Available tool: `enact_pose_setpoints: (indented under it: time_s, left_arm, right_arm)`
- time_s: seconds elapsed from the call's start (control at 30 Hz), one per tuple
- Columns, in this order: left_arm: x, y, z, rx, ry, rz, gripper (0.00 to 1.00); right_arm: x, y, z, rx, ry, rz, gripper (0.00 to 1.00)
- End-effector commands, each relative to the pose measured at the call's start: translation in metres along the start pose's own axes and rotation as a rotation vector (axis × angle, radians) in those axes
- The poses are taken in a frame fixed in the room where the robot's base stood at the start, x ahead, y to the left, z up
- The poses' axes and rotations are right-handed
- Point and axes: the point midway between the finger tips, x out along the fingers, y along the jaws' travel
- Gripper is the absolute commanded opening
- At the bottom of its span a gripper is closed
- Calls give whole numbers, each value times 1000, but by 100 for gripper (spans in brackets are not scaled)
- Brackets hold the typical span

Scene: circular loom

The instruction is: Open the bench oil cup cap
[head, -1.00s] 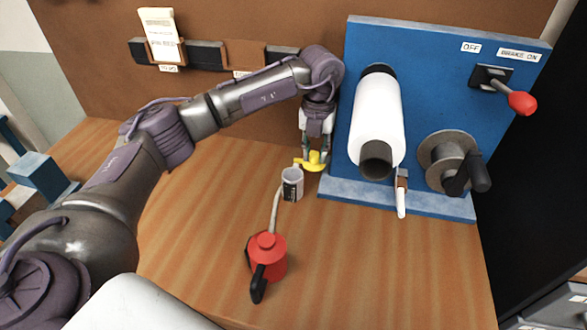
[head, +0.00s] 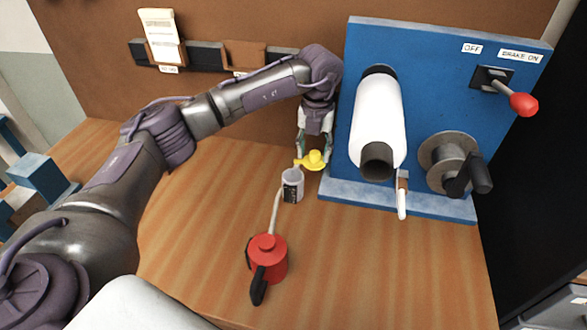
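The bench oil cup (head: 292,186) is a small grey-white cup with a dark label, standing on the wooden bench. Its yellow cap (head: 314,160) sits behind and to the right of the cup's mouth, off the mouth, with a small tab toward the cup. My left gripper (head: 313,151) points down over the cap from behind. Its fingers are spread, one to each side of the cap, and I see no grip on it. Whether a finger still touches the cap cannot be told. My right gripper is not in view.
A red oil can (head: 267,259) with a black handle stands in front, its thin spout reaching close to the cup. A blue panel (head: 430,75) with a white roller (head: 378,120), crank (head: 463,170) and red-knobbed lever (head: 510,96) stands right. The bench's front right is clear.

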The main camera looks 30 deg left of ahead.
Motion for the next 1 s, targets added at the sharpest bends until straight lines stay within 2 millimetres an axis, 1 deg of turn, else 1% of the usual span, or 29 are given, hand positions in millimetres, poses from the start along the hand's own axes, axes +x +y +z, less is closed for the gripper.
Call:
enact_pose_setpoints:
  time_s: [0.43, 0.53, 0.67, 0.8, 1.0]
  left_arm:
    - [0, -3, -1, 5, 0, -5, 54]
    - [-4, -3, -1, 5, -1, -6, 54]
    - [-19, -3, 0, 5, -2, -7, 54]
    - [-42, -3, 0, 5, -4, -8, 54]
    - [-69, -3, 0, 6, -3, -7, 54]
  right_arm:
    - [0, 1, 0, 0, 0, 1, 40]
    - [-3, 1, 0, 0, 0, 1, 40]
    - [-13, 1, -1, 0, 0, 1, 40]
    - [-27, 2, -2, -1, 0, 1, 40]
    - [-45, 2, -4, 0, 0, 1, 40]
